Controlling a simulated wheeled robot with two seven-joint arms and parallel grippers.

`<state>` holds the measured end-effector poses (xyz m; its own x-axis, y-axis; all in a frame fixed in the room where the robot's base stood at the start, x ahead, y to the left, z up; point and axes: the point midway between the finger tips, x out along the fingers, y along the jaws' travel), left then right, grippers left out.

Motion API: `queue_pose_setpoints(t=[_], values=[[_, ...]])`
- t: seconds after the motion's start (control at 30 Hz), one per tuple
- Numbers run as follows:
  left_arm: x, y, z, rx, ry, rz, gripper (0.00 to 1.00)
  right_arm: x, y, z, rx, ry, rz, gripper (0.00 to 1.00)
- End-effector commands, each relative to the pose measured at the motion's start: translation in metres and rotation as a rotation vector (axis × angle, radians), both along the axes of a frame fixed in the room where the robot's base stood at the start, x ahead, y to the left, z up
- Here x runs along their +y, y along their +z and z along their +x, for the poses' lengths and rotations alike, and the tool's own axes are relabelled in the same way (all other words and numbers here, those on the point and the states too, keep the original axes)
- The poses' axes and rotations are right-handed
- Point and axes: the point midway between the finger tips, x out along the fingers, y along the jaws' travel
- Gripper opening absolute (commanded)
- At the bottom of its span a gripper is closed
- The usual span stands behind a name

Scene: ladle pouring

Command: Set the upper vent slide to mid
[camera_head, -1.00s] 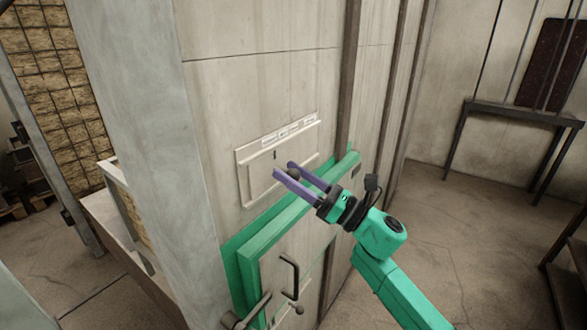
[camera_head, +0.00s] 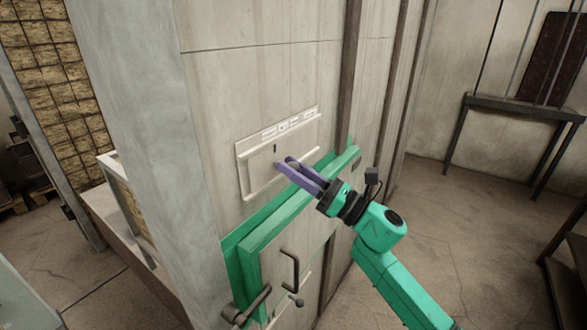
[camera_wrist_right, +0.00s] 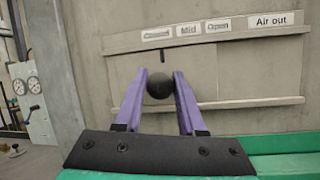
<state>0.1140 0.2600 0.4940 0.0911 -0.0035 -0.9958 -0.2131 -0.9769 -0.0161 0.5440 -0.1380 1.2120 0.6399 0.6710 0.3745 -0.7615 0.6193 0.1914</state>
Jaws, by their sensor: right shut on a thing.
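The upper vent slide is a pale plate (camera_head: 256,172) in a framed panel on the wall above the green-framed door. In the right wrist view the plate (camera_wrist_right: 225,75) has a dark round knob (camera_wrist_right: 160,88) and a short black pointer mark (camera_wrist_right: 167,58). The mark sits below the gap between the "Closed" label (camera_wrist_right: 157,34) and the "Mid" label (camera_wrist_right: 188,29). My right gripper (camera_head: 283,164) has its purple fingers shut on the knob, one on each side; the fingers also show in the right wrist view (camera_wrist_right: 160,85). My left gripper is out of view.
The "Open" label (camera_wrist_right: 218,25) and "Air out" sign (camera_wrist_right: 272,20) are further right. Below the panel, the green door frame (camera_head: 290,205) juts out close under my right gripper. The door has a dark handle (camera_head: 290,272). A dark table (camera_head: 515,108) stands far right; floor between is clear.

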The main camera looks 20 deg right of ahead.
Motion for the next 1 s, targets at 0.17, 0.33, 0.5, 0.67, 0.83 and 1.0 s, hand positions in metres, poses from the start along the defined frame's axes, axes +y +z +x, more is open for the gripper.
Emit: queue_pose_setpoints(t=[0.17,0.33,0.5,0.67,0.83,1.0], values=[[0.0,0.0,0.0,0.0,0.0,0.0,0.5,0.0,0.0,0.0,0.0,0.0,0.0,0.0],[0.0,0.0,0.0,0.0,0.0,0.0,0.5,0.0,0.0,0.0,0.0,0.0,0.0,0.0],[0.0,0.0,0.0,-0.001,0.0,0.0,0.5,0.0,0.0,0.0,0.0,0.0,0.0,0.0],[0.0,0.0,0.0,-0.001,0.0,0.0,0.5,0.0,0.0,0.0,0.0,0.0,0.0,0.0],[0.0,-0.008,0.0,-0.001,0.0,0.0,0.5,-0.004,-0.004,0.004,0.0,-0.001,-0.001,0.0],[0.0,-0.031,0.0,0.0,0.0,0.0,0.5,-0.025,-0.006,0.021,-0.004,-0.003,-0.001,0.0]])
